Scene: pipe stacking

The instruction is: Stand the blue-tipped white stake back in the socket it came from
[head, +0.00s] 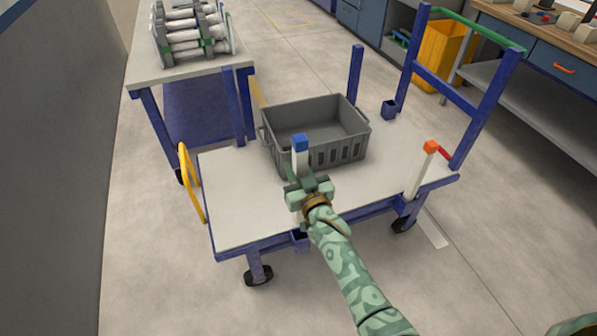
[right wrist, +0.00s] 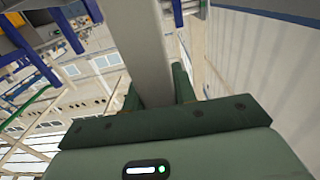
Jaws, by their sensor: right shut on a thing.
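The white stake (head: 301,160) with a blue tip (head: 300,142) stands about upright in my right gripper (head: 307,183). My right gripper is shut on it, over the front part of the cart top (head: 243,206). In the right wrist view the stake (right wrist: 152,50) runs between the two fingers (right wrist: 155,92). A blue socket (head: 299,239) sits on the cart's front edge, below my gripper and partly covered. Another blue socket (head: 389,109) at the back right looks empty. My left gripper is not in view.
A grey crate (head: 340,152) stands on the cart just behind my right gripper. An orange-tipped white stake (head: 419,173) stands at the cart's right front. A blue frame (head: 445,88) rises at the right end. A table with pipes (head: 191,28) stands at the back left.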

